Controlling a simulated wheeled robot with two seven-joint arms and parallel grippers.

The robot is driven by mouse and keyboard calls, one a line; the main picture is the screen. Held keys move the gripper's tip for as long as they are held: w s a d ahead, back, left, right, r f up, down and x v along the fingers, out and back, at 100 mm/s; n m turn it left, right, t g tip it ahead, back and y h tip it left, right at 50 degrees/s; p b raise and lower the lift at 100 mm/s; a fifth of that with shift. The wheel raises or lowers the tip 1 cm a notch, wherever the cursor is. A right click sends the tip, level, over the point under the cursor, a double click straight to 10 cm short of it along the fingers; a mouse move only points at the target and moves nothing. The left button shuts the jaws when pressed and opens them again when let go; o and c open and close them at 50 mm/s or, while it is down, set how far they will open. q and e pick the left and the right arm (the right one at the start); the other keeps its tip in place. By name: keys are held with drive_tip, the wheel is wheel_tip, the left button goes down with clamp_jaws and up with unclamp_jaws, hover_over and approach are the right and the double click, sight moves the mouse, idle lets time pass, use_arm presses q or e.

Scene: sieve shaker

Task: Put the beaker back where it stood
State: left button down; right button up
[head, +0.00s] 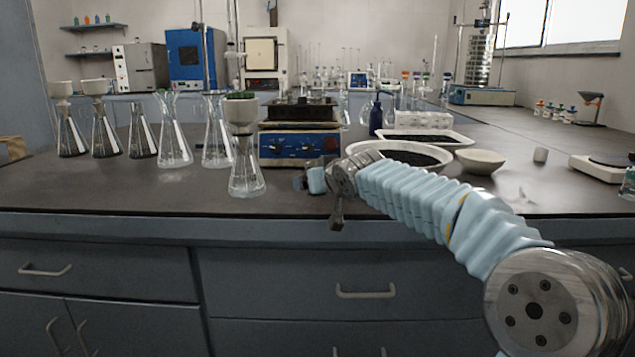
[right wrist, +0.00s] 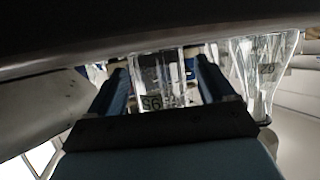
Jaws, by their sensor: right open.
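My right gripper (head: 314,181) reaches in from the right in the head view, low over the front of the bench. In the right wrist view, which is upside down, its two blue fingers are open. A clear glass beaker (right wrist: 158,78) with a dark printed mark shows between them, against the dark bench top. I cannot tell whether the fingers touch the glass. In the head view the beaker cannot be made out behind the gripper. My left gripper is not in view.
A conical flask with a funnel (head: 246,172) stands just left of the gripper; more flasks (head: 175,140) line the left. A hotplate (head: 295,148) stands behind. A white basin (head: 400,154) and bowl (head: 480,160) are to the right. The bench's front edge (head: 130,217) is close.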

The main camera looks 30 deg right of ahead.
drive_tip(key=shift+r+p, duration=0.3)
drive_tip(key=b+v, duration=0.1)
drive_tip(key=v, duration=1.1)
drive_tip(key=shift+f, duration=0.1)
